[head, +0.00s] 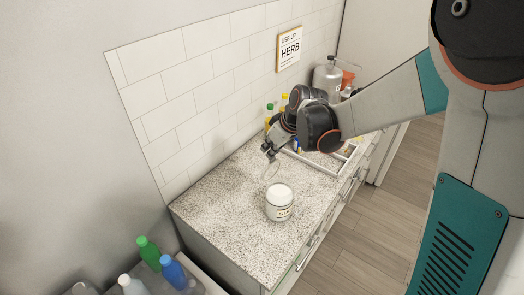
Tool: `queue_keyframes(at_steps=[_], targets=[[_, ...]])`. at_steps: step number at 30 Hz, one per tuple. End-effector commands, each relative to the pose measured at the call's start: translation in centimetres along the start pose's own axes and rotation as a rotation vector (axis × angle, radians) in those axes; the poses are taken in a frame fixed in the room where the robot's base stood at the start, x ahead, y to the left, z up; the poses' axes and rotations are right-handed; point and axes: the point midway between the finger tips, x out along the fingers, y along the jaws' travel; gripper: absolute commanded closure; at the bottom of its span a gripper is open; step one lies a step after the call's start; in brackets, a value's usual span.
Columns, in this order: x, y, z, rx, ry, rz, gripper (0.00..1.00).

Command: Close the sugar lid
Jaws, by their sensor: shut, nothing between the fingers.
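The white sugar jar (279,206) stands upright on the speckled counter. It has dark lettering on its front, too small to read surely, and its white contents show at the top. A thin, clear rounded outline, apparently the raised lid (271,171), rises behind the jar's upper left; its edges are faint. My gripper (268,155) is shut and empty, just above and behind this outline, pointing down. I cannot tell whether the fingertips touch the lid.
The speckled counter (225,205) is clear left of the jar. A tiled wall (185,100) bounds the back. More bottles (172,269) stand at lower left.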

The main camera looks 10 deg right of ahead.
Motion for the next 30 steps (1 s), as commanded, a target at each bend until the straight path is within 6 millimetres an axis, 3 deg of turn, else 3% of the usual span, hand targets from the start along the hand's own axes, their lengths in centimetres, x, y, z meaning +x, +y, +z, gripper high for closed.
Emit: queue_keyframes(at_steps=[12, 24, 30], targets=[[-1.0, 0.2, 5.6, 0.006, 0.396, 0.004, 1.0], [-0.7, 0.2, 10.0, 0.003, 0.751, 0.003, 1.0], [-0.2, 0.0, 11.7, 0.0, 0.777, 0.0, 1.0]])
